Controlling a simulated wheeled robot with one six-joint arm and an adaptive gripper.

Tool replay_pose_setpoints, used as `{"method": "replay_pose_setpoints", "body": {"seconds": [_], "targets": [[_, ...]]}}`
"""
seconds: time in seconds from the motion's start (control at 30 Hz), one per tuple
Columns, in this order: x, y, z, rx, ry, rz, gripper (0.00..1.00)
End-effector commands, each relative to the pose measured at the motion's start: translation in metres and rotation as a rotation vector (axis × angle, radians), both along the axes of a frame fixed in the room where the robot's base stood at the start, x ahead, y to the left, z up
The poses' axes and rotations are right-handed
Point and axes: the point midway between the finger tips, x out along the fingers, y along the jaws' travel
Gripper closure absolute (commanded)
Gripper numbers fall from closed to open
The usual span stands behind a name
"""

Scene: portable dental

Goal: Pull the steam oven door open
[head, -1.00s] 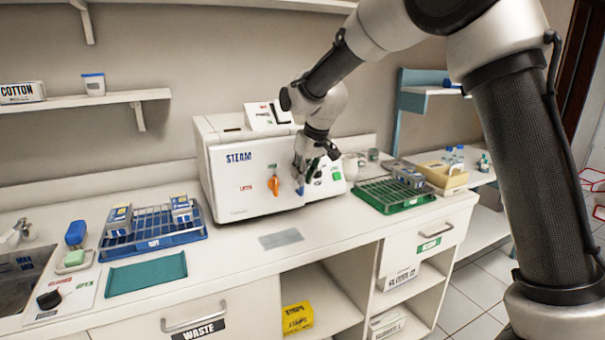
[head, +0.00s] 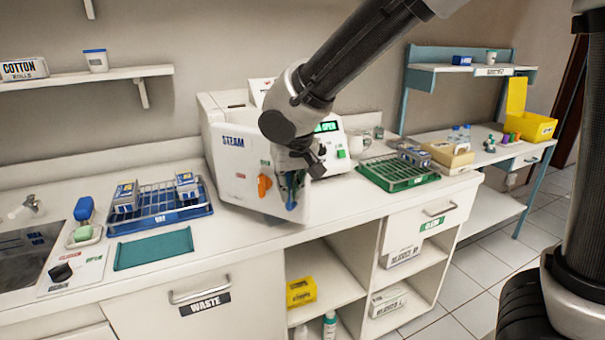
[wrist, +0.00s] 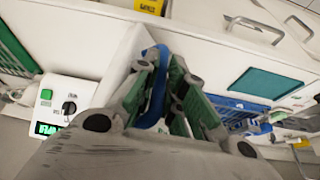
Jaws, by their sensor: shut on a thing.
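The white steam oven (head: 222,120) stands on the counter against the wall. Its door (head: 240,165), marked STEAM, is swung partly out toward the counter's front, with an orange latch (head: 264,186) on its face. My gripper (head: 291,196) is at the door's right side, shut on the blue door handle (head: 291,205). The wrist view shows the blue handle (wrist: 157,85) between the green-padded fingers. The oven's panel (head: 330,140) shows a green display reading OPEN. The oven's inside is hidden by the door and my arm.
A blue rack (head: 160,208) and a teal mat (head: 153,249) lie left of the door. A green rack (head: 398,172) sits right of the oven. The counter strip in front of the door is clear. Open shelves (head: 330,285) are below.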

Motion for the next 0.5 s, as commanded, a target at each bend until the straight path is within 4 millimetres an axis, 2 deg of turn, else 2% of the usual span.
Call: {"method": "replay_pose_setpoints", "body": {"seconds": [0.03, 0.23, 0.5], "targets": [[-0.007, 0.015, 0.007, 0.014, -0.014, 0.016, 1.00], [-0.037, 0.051, 0.007, 0.016, -0.016, 0.006, 1.00], [-0.068, 0.106, 0.006, 0.015, -0.013, -0.260, 1.00]]}}
